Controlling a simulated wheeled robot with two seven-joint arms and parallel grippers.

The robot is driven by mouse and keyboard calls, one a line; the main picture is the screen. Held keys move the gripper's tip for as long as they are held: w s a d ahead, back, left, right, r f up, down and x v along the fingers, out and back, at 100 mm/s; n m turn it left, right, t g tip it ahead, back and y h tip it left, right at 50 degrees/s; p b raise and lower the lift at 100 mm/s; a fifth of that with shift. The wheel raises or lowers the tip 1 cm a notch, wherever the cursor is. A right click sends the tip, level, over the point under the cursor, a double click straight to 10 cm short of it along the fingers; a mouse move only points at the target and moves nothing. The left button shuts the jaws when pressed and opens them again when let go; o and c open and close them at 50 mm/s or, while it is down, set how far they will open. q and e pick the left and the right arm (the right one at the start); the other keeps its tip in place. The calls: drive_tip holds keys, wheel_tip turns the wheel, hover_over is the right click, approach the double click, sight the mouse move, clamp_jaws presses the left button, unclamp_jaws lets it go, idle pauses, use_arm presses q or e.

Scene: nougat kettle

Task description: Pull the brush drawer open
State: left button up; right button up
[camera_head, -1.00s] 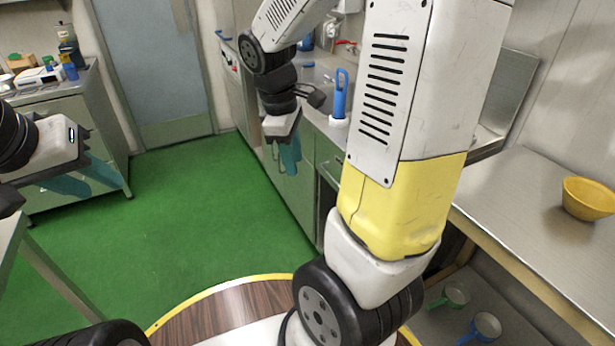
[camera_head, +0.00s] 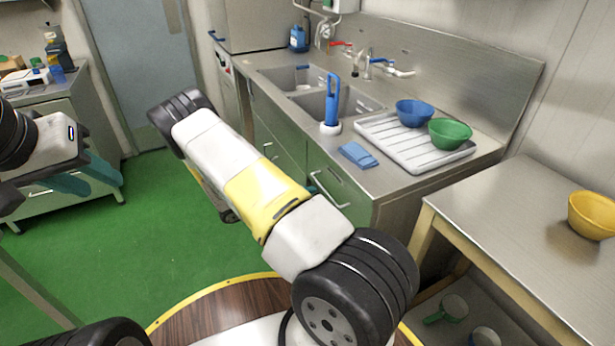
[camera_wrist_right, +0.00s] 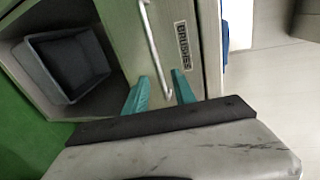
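In the right wrist view the drawer front (camera_wrist_right: 186,38) is grey-green, with a label that seems to read "BRUSHES" and a long metal bar handle (camera_wrist_right: 153,45). My right gripper (camera_wrist_right: 163,90) has its two teal fingers apart, with the end of the handle between them in the picture. I cannot tell whether they touch it. My left gripper (camera_head: 92,176) is open and empty at the left, away from the counter.
Beside the drawer front, the right wrist view shows an open compartment with a dark grey bin (camera_wrist_right: 72,65). The counter holds sinks, a blue brush (camera_head: 332,100), a blue cloth (camera_head: 358,155) and a drainer (camera_head: 405,150) with bowls. Green floor (camera_head: 130,235) is free at left.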

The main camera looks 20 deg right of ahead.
sight(326, 192)
drive_tip(key=shift+n, duration=0.3)
drive_tip(key=x, duration=0.8)
drive_tip(key=shift+w+a+f, duration=0.1)
drive_tip(key=shift+w, duration=0.05)
clamp_jaws()
idle(0.9)
